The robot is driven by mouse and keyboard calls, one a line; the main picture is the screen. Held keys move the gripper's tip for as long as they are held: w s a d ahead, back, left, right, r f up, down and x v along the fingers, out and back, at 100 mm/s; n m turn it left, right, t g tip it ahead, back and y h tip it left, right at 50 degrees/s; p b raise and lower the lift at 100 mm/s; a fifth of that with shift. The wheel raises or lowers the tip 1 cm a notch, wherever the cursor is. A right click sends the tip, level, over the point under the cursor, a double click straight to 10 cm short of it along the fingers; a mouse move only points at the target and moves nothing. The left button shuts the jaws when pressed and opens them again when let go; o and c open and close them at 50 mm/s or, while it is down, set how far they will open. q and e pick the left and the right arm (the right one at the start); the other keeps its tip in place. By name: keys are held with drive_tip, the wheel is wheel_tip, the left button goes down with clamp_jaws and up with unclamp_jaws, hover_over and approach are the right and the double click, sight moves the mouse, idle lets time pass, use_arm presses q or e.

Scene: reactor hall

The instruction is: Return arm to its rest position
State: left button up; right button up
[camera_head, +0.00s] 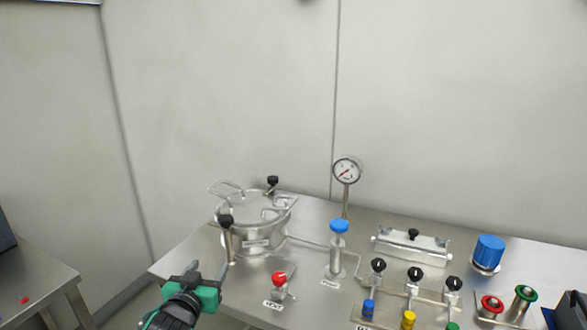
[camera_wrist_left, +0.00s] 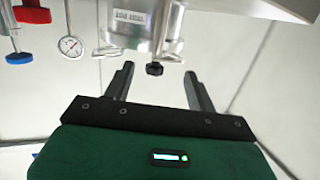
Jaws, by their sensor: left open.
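My left gripper (camera_head: 207,272), with a green body, is at the front left edge of the steel bench in the head view. It is open, and nothing shows held between its fingers. In the left wrist view its two dark fingers (camera_wrist_left: 158,72) are spread apart. A black knob (camera_wrist_left: 154,69) shows between them, with the steel vessel (camera_wrist_left: 140,22) behind. In the head view the vessel (camera_head: 258,232) stands just beyond the gripper, up and to the right of it. I cannot tell whether the gripper touches anything. My right gripper is not seen.
The steel bench (camera_head: 320,212) carries a red-knobbed valve (camera_head: 279,279), a blue-topped pump (camera_head: 339,227), a gauge (camera_head: 347,170), several black-knobbed valves (camera_head: 415,274) and a blue cap (camera_head: 489,250). A side table (camera_head: 40,285) stands at left, with a gap between. A pale wall is behind.

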use_arm(q)
drive_tip(key=s+f+g, duration=0.6)
drive_tip(key=s+f, duration=0.9)
drive_tip(key=s+f+m+g, duration=0.1)
drive_tip(key=s+f+g, duration=0.3)
drive_tip(key=s, duration=0.6)
drive_tip(key=s+f+g, duration=0.3)
drive_tip(key=s, duration=0.7)
wheel_tip(320, 180, down, 29)
drive_tip(key=g+p, duration=0.1)
drive_tip(key=p, duration=0.2)
drive_tip(key=s+a+f+g+p, duration=0.1)
drive_tip(key=s+a+f+p, duration=0.1)
drive_tip(key=s+f, duration=1.4)
drive_tip(key=s, duration=0.3)
drive_tip(key=shift+s+a+f+m+g+y, duration=0.3)
drive_tip(key=shift+s+f+m+y, duration=0.05)
drive_tip(key=shift+s+m+y, duration=0.05)
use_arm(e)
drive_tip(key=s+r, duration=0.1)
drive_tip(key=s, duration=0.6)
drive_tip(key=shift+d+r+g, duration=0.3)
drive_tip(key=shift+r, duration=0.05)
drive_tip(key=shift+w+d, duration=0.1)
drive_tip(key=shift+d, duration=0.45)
